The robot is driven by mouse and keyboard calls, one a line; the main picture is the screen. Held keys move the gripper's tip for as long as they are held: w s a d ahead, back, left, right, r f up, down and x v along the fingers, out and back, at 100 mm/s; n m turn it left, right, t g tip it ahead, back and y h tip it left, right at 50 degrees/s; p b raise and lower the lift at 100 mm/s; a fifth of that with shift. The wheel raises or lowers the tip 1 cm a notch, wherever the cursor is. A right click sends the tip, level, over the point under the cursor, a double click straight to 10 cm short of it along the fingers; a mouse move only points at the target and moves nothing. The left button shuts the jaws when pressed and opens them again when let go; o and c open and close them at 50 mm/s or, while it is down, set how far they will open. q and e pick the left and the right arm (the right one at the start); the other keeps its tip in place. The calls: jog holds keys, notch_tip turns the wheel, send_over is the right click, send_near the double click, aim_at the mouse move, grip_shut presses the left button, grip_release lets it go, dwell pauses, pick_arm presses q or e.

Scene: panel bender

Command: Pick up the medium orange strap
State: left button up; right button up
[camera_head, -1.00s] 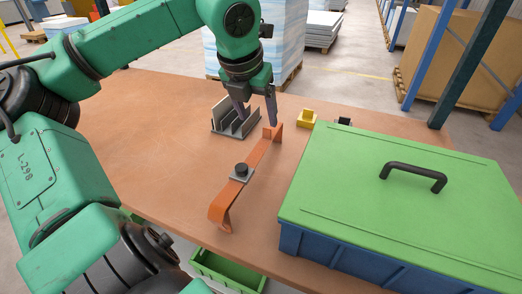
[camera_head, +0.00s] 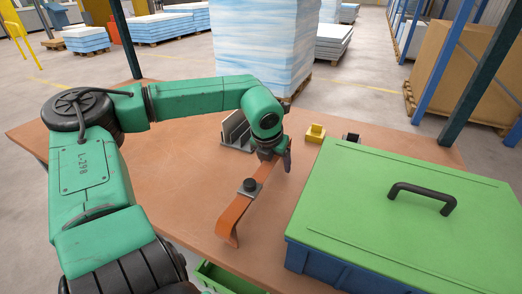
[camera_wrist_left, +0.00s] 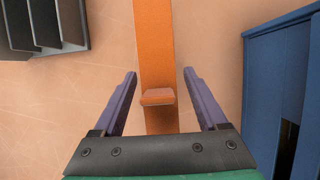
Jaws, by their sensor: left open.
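The orange strap (camera_head: 236,213) lies on the brown table, with a dark clamp-like block with a black knob (camera_head: 249,187) on its middle. Its near end is bent. The fingers stand apart from the strap on both sides. My right gripper is not in view.
A grey slotted rack (camera_head: 236,130) stands just left of the gripper. A yellow block (camera_head: 315,133) and a small dark object (camera_head: 351,139) are behind right. A blue box with a green lid (camera_head: 400,205) fills the right side. The table's left part is clear.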

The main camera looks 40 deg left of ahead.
pick_arm(q)
grip_shut()
jog(key=shift+r, duration=0.1)
